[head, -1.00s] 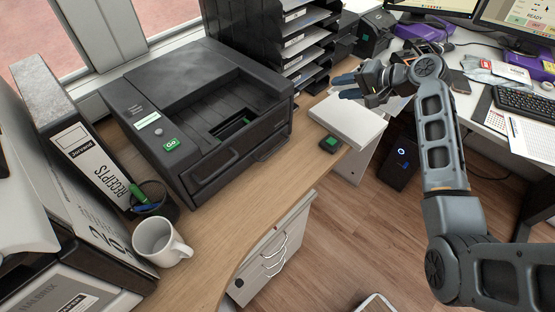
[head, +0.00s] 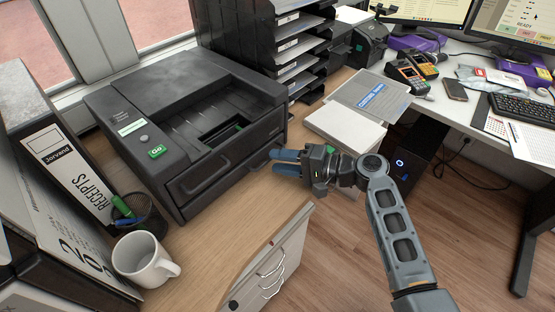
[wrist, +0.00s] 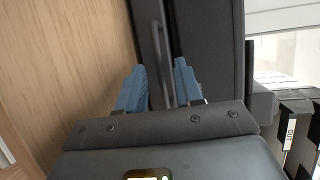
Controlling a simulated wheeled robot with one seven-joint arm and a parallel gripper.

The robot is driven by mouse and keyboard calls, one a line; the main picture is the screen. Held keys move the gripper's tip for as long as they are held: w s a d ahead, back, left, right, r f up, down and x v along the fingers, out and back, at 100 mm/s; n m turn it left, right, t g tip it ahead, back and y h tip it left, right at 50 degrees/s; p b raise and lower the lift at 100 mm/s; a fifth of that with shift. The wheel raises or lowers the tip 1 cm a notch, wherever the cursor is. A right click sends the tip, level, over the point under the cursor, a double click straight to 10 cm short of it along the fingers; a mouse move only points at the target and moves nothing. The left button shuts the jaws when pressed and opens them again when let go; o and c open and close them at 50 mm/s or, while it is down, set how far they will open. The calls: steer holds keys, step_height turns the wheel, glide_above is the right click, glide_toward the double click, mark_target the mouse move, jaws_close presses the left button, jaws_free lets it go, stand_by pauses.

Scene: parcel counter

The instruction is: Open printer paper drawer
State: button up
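The dark grey printer (head: 185,120) stands on the wooden counter, its front facing my gripper, with no drawer seen pulled out. In the wrist view, a thin dark bar handle (wrist: 163,55) runs along the printer's dark front (wrist: 210,45). My gripper (head: 274,161) is at the right end of the printer's front, low over the counter. Its blue fingers (wrist: 158,85) are apart, and the bar lies between them in the wrist view. I cannot tell whether either finger touches it.
A white mug (head: 145,259), a pen cup (head: 146,215) and a binder (head: 65,150) stand left of the printer. A black tray rack (head: 255,35) is behind it. Bare counter lies before the printer.

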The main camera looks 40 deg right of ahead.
steer(key=shift+w+a+f, duration=0.15)
steer(key=shift+w+a, duration=0.2)
steer(key=shift+w, duration=0.2)
jaws_close()
stand_by(1.1)
